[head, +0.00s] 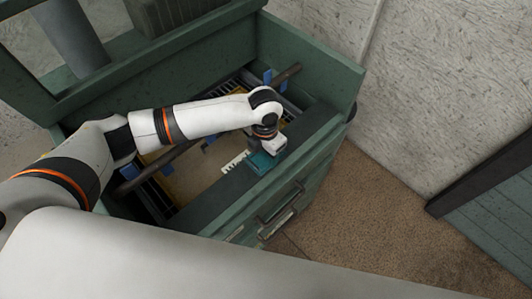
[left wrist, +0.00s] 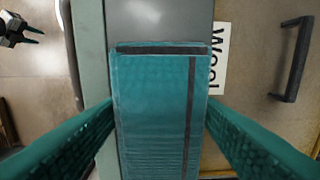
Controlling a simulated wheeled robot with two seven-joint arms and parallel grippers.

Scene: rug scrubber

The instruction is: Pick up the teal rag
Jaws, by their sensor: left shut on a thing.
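The teal rag (left wrist: 155,110) is a folded cloth with dark stripes along its edges. It fills the middle of the left wrist view, lying over the grey-green rim of the cabinet. In the head view the rag (head: 260,163) shows as a small teal patch under my wrist. My left gripper (left wrist: 160,112) is shut on the rag, with one teal finger at each side of it. In the head view my left gripper (head: 270,152) points down at the cabinet's front edge, its fingertips hard to make out. My right gripper (left wrist: 32,34) shows small in the left wrist view, fingers apart and empty.
The green cabinet (head: 310,50) is open, with a yellowish panel (head: 190,180), a dark bar (head: 285,75) and blue clips inside. A lettered white label (left wrist: 217,60) and a dark handle (left wrist: 292,60) lie right of the rag. Brown floor (head: 370,215) is free at the right.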

